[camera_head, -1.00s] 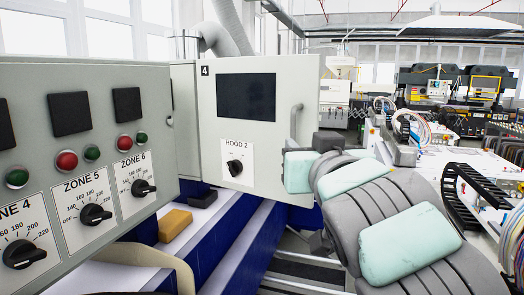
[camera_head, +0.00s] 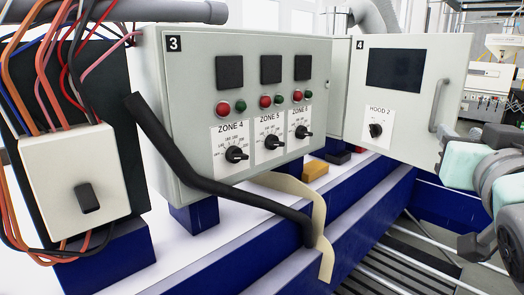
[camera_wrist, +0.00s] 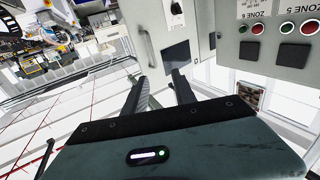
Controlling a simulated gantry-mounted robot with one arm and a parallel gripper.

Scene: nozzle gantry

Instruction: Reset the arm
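My arm (camera_head: 470,165), mint and grey, enters at the right edge of the head view, in front of the right side of the cabinet marked 4 (camera_head: 408,95). Much of the arm is cut off there, and I cannot make out the fingers in that view. In the wrist view my gripper (camera_wrist: 159,78) shows two dark fingers standing apart with nothing between them. No contact with anything is visible.
Control box 3 (camera_head: 182,130) with knobs and buttons stands in the middle. A black bar (camera_head: 205,185) slants before it. A switch box with loose wires (camera_head: 65,185) is at the left. A yellow block (camera_head: 315,170) lies on the blue-framed bench. Rails run along the lower right.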

